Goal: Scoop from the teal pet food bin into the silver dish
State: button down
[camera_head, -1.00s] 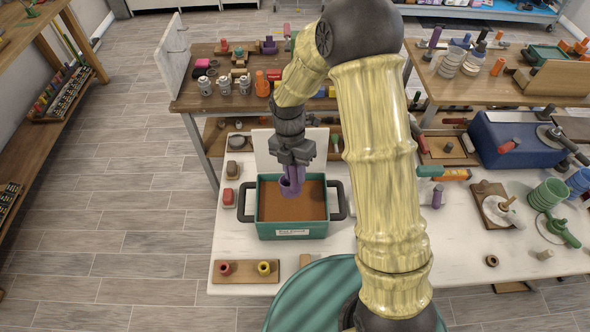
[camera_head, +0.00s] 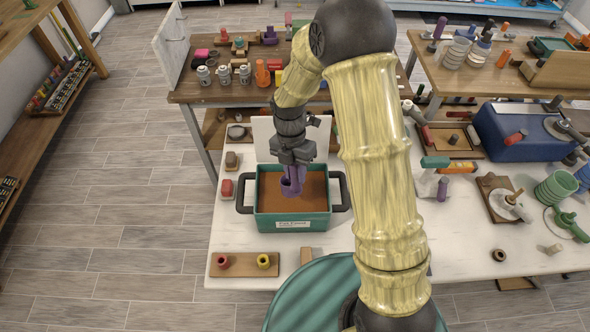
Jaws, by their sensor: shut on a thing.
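The teal pet food bin (camera_head: 270,222) stands on the white table, with a dark handle at each side, a label on its front and brown food (camera_head: 313,198) inside. My gripper (camera_head: 292,165) points down over the bin and is shut on a purple scoop (camera_head: 290,187). I cannot make out the silver dish for certain; my arm hides part of the table to the right of the bin.
A wooden block with a red and a yellow piece (camera_head: 243,263) lies in front of the bin. A white upright panel (camera_head: 263,135) stands behind it. Green stacked rings (camera_head: 555,188) and a blue box (camera_head: 515,135) are at the right. Bare tabletop (camera_head: 460,235) lies right of my arm.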

jog(key=shift+f+b, duration=2.4)
jog(key=shift+f, duration=1.5)
jog(key=shift+r+t+y+p, duration=0.2)
jog(key=shift+r+t+p, duration=0.65)
jog(key=shift+r, duration=1.35)
jog(key=shift+r+t+y+p, duration=0.2)
jog(key=shift+r+p, duration=1.15)
jog(key=shift+r, duration=0.8)
jog(key=shift+r+t+y+p, duration=0.2)
jog(key=shift+r+t+p, duration=0.65)
jog(key=shift+r, duration=1.35)
jog(key=shift+g, duration=0.3)
jog(key=c, duration=1.7)
grip_release()
jog(key=c, duration=2.7)
grip_release()
